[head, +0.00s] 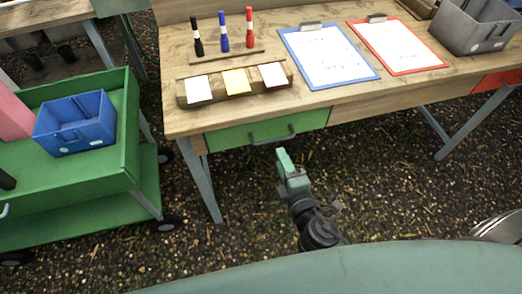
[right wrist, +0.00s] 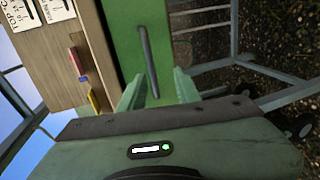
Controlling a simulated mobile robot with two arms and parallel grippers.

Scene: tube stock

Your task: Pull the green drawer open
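The green drawer (head: 240,136) sits under the left part of the wooden desk, and its front looks flush with the desk. Its grey bar handle (head: 273,139) also shows upright in the right wrist view (right wrist: 147,60). My right gripper (head: 283,157) is just in front of and below the handle in the head view. In the right wrist view its two green fingers (right wrist: 160,78) are apart, with the near end of the handle appearing between them. The fingers are not closed on it, and I cannot tell the exact depth gap. My left gripper is not in view.
The desk top (head: 330,97) holds markers, a note holder (head: 225,97), two clipboards (head: 328,56) and a grey bin (head: 477,27). A green cart (head: 95,180) with a blue bin (head: 75,124) stands at left. A desk leg (head: 207,190) is left of the drawer. The ground before it looks clear.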

